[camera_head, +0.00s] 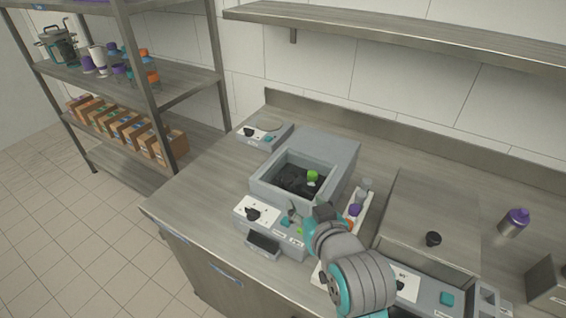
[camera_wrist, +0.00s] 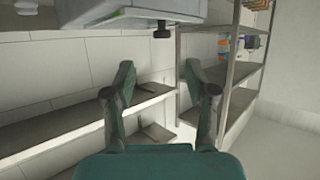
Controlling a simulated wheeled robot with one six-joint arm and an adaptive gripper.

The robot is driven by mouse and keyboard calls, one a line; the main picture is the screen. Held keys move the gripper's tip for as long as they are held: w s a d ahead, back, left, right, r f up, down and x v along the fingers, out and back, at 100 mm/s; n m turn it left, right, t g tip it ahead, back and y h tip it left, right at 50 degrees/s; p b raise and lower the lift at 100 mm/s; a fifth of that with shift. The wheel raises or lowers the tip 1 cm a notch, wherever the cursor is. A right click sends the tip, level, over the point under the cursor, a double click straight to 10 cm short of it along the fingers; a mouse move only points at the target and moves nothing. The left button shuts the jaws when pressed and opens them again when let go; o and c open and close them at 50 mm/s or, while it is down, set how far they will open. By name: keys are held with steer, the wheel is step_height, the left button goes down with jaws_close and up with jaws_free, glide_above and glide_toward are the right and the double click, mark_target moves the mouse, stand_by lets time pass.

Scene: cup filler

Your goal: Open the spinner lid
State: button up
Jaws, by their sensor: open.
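The spinner is a grey box (camera_head: 257,187) on the counter, with its well open to view. Inside are a dark rotor (camera_head: 290,180) and a green-capped tube (camera_head: 313,176). A flat grey panel (camera_head: 327,148) lies behind the well; I cannot tell whether it is the lid or part of the housing. The spinner's front panel has a black knob (camera_head: 252,214). My gripper (camera_head: 292,214) is close to the front panel, partly hidden by my arm. In the wrist view my gripper (camera_wrist: 159,76) is open, with nothing between its two fingers.
A rack with coloured tubes (camera_head: 355,209) stands right of the spinner. A small device with a round plate (camera_head: 268,126) is behind left. A large box (camera_head: 435,205) and a purple-capped bottle (camera_head: 513,222) are to the right. The counter's left front (camera_head: 190,205) is clear.

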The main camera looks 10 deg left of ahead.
mark_target(289, 180)
steer(key=x, duration=1.1)
steer(key=shift+w+a+r, duration=0.2)
steer(key=shift+w+a, duration=0.2)
jaws_close()
